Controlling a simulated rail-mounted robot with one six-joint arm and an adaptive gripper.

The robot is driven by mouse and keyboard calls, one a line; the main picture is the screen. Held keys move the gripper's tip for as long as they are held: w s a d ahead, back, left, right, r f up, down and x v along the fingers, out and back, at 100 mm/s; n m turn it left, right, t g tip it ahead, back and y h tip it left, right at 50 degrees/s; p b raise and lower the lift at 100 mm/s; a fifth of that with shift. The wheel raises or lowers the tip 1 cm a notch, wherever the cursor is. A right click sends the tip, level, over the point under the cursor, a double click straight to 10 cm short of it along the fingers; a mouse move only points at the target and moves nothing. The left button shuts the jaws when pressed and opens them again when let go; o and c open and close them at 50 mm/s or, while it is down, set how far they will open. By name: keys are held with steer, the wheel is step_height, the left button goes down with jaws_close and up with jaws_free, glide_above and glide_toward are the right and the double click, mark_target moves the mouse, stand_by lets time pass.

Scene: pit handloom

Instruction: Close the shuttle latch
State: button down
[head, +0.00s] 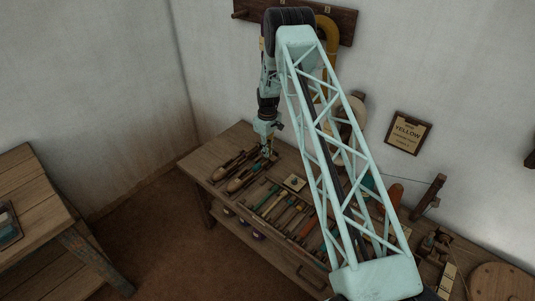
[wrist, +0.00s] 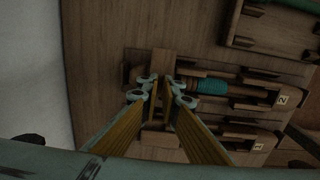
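My gripper (head: 267,150) is over the left end of the wooden bench, just above the shuttles. In the wrist view its two yellow-padded fingers (wrist: 160,91) are apart, with a gap between the tips. A wooden crosspiece (wrist: 163,62) shows beyond and between the fingertips; I cannot tell whether they touch it. The shuttle with a teal bobbin (wrist: 212,87) lies to the right of the fingers, beside a label marked 2. A second shuttle (wrist: 235,131) lies below it. The fingers hide part of the shuttle's end, and the latch cannot be made out clearly.
The bench (head: 228,140) carries several tools in rows right of the shuttles (head: 245,178). A wooden tray (wrist: 232,42) sits at the wrist view's upper right. A framed YELLOW sign (head: 407,132) hangs on the wall. A separate table (head: 35,215) stands at left, with open floor between.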

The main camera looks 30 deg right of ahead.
steer(key=shift+m+b, duration=0.9)
steer(key=shift+m, duration=0.5)
steer(key=c, duration=3.2)
jaws_free()
steer(key=shift+o, duration=0.2)
steer(key=shift+n+p, duration=0.45)
steer(key=shift+n, duration=0.05)
